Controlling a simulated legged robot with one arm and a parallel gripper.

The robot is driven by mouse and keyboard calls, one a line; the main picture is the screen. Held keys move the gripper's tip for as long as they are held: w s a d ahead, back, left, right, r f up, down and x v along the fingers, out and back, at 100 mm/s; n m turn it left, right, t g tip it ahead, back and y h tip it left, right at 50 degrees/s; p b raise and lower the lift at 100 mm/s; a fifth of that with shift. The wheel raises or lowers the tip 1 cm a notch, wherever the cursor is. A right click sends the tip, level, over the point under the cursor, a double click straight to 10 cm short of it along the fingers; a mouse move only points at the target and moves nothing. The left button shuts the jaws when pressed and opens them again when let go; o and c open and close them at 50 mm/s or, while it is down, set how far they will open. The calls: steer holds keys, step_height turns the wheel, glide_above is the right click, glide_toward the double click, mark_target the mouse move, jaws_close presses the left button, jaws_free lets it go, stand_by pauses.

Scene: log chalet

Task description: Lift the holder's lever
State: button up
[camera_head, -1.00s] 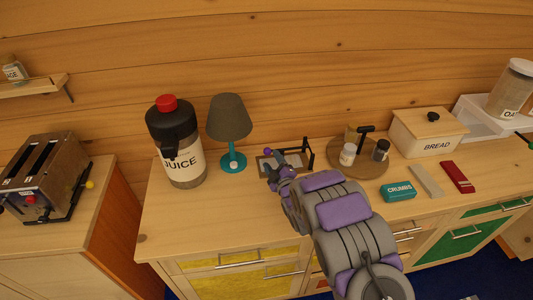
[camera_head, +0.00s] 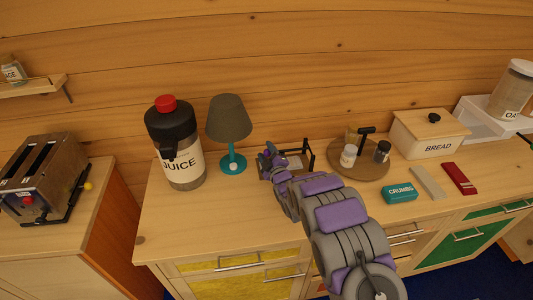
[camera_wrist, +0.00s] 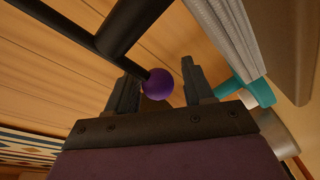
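The holder (camera_head: 309,153) is a small black frame on the counter by the back wall. In the wrist view its dark lever (camera_wrist: 125,25) ends in a purple ball knob (camera_wrist: 158,84). My gripper (camera_wrist: 162,82) is open, with the knob between its two dark fingers. A gap shows between the knob and the right finger; I cannot tell whether the left finger touches the lever. In the head view my gripper (camera_head: 269,158) is at the holder's left side and hides part of it, including the knob.
A teal lamp (camera_head: 230,125) and a juice jug (camera_head: 178,145) stand left of the holder. A round wooden board (camera_head: 363,171) with small jars is close on its right. A crumbs box (camera_head: 399,192) and bread box (camera_head: 430,132) are further right. The counter's front left is clear.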

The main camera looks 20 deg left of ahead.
jaws_close()
steer(key=shift+f, duration=0.1)
stand_by(0.4)
